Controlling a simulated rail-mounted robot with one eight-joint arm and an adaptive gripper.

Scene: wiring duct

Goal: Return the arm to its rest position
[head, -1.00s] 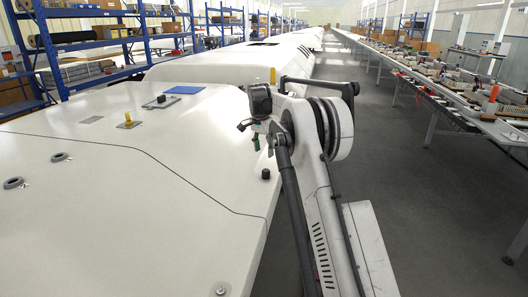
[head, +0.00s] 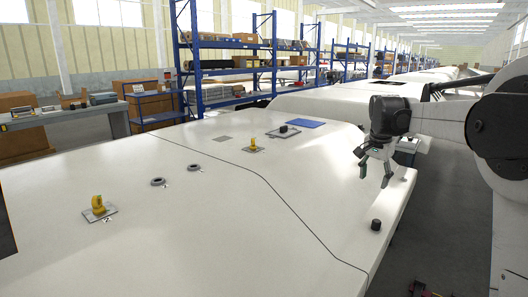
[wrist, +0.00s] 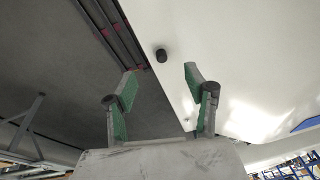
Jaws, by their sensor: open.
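My gripper (head: 375,174) hangs over the right edge of the long white surface in the head view, fingers pointing down. In the wrist view its two green-padded fingers (wrist: 159,78) are spread apart with nothing between them. My arm (head: 450,120) reaches in from the right side of the head view. A small black knob (head: 376,225) stands on the white surface below and in front of the gripper; it also shows beyond the fingertips in the wrist view (wrist: 161,55). The gripper does not touch it.
The white surface (head: 220,230) carries yellow knobs (head: 97,205) (head: 253,145), two grey rings (head: 158,182) (head: 194,168), a black knob on a plate (head: 284,129) and a blue pad (head: 305,123). Blue shelves (head: 225,65) stand behind.

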